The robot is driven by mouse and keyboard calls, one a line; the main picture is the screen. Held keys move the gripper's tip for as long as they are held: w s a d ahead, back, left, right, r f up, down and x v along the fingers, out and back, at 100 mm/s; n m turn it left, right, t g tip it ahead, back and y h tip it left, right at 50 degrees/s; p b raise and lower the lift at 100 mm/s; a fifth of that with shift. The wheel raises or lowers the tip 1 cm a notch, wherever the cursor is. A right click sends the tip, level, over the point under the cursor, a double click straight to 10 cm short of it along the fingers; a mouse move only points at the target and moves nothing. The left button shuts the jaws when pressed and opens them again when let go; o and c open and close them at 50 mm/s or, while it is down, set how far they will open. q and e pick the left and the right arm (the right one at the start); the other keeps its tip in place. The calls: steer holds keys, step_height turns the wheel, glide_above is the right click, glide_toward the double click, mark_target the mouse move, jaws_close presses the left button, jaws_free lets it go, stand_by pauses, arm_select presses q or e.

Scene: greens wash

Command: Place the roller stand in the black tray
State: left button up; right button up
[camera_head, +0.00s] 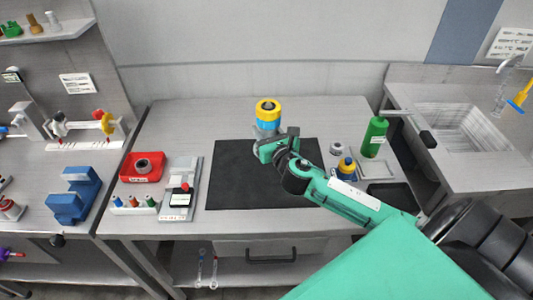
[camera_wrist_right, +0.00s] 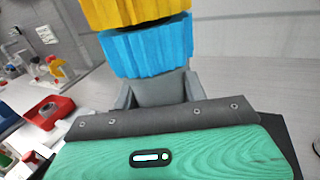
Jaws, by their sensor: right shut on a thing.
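The roller stand (camera_head: 268,111), which I take to be the piece with a ribbed yellow top over a blue band and a grey lower part, is upright at the back edge of the black mat in the head view. In the right wrist view its blue band (camera_wrist_right: 148,50) and grey neck show close up. My right gripper (camera_head: 272,138) is shut on the grey neck, with a finger on each side. The stand's base is hidden behind the gripper. A dark tray (camera_head: 391,198), which looks like the black tray, lies at the right of the table, partly beside my right arm. My left gripper is not in view.
A black mat (camera_head: 235,180) covers the table's middle. A red tray (camera_head: 132,168) and a small grey device (camera_head: 180,205) stand left.

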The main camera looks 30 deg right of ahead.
step_height(320, 180, down, 5)
steer(key=shift+r, duration=0.1)
steer(key=shift+f+b, duration=0.6)
steer(key=shift+f, duration=1.4)
steer(key=shift+f, duration=0.1)
steer(key=o, duration=1.3)
steer(key=shift+c, duration=0.2)
